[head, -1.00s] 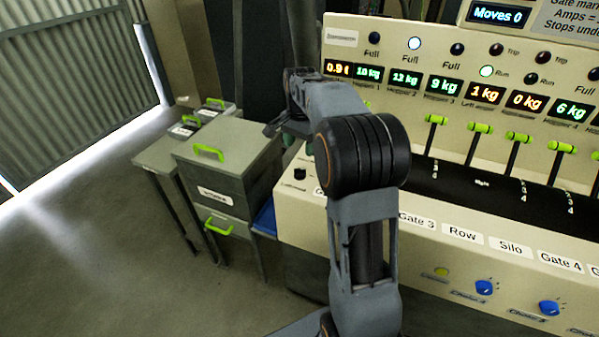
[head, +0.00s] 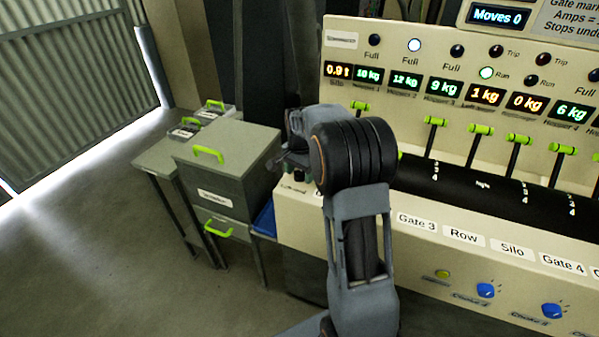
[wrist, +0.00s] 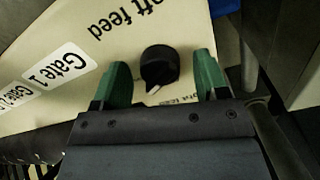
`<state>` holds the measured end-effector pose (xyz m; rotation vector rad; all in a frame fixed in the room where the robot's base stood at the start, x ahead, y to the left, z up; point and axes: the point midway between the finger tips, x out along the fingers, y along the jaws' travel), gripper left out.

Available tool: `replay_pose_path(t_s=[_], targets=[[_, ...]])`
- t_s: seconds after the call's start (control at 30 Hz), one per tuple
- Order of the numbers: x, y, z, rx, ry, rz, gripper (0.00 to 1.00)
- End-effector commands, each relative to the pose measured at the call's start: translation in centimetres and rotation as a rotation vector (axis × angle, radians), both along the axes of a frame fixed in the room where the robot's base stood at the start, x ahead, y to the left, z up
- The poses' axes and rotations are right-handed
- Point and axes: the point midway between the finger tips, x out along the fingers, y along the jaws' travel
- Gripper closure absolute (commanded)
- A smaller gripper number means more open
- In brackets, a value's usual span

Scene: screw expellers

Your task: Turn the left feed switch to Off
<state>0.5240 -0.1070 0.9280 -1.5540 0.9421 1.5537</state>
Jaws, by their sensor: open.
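The left feed switch is a round black knob (wrist: 158,66) on the cream panel in the wrist view, beside large upside-down lettering that reads "...ft feed". Its white pointer mark points down in that view, toward my gripper and slightly left. My gripper (wrist: 160,82) is open, with one green fingertip on each side of the knob and a gap visible on both sides. Smaller lettering by the knob is partly hidden by the gripper. In the head view my gripper (head: 290,165) is over the left end of the panel, and my arm covers part of it.
A Gate 1 label (wrist: 62,66) lies left of the knob in the wrist view. A grey cabinet with green handles (head: 225,165) stands left of the panel in the head view. Several green-topped levers (head: 480,129) and blue knobs (head: 485,290) are to the right. Floor at left is clear.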

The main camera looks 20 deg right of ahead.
Motion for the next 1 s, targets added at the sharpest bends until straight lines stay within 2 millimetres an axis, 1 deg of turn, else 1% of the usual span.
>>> replay_pose_path(t_s=[0.07, 0.5, 0.57, 0.77, 0.87, 1.0], targets=[[-0.01, 0.00, 0.00, 0.000, 0.000, 0.000, 0.35], [0.00, -0.01, 0.02, 0.000, 0.000, 0.000, 0.77], [-0.01, -0.02, 0.02, 0.000, 0.000, 0.000, 0.82], [-0.01, -0.03, 0.05, 0.000, 0.000, 0.017, 0.82], [-0.01, -0.03, 0.07, 0.000, 0.001, 0.050, 0.82], [0.00, -0.04, 0.10, 0.000, 0.001, 0.135, 0.82]])
